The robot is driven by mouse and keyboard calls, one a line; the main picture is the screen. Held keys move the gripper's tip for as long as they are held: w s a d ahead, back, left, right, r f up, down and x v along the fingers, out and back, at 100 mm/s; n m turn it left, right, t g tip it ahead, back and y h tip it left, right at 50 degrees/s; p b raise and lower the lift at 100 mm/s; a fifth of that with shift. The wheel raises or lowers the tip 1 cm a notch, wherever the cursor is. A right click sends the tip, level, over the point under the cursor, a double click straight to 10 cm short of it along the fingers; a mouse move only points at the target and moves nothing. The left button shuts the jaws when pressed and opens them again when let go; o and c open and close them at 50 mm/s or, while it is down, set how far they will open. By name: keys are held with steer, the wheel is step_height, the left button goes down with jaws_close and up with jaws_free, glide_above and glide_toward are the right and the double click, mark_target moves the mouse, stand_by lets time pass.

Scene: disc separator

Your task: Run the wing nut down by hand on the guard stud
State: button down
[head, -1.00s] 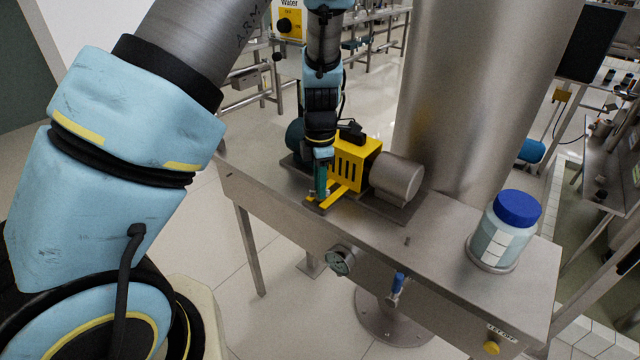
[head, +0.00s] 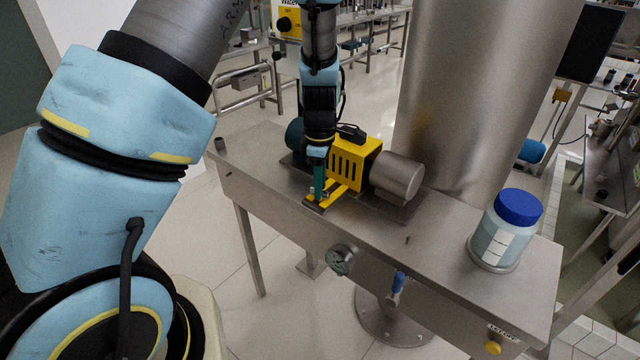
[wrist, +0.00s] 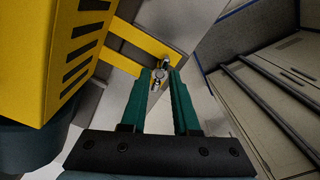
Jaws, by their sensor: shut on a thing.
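The wing nut (wrist: 157,76) is a small metal piece between the green fingertips of my gripper (wrist: 161,80) in the wrist view. My gripper is shut on it at the end of a yellow guard bracket. The guard stud is hidden under the nut and fingers. In the head view my gripper (head: 319,194) points down at the foot of the yellow slotted guard (head: 355,160). The guard also shows large at the left of the wrist view (wrist: 70,50). The fingers hide the nut in the head view.
The guard sits beside a metal cylinder (head: 397,176) on a steel bench (head: 440,235). A blue-lidded jar (head: 505,230) stands at the bench's right end. A gauge (head: 341,259) and a blue-handled valve (head: 397,285) are on its front. A large steel column rises behind.

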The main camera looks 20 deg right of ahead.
steer(key=shift+w+d+r+m, duration=0.1)
steer(key=shift+r+m, duration=0.05)
steer(key=shift+m, duration=0.25)
steer(key=shift+m, duration=1.3)
steer(key=c, duration=0.6)
jaws_free()
step_height(320, 180, up, 15)
steer(key=shift+f+p, duration=0.2)
steer(key=shift+p, duration=0.15)
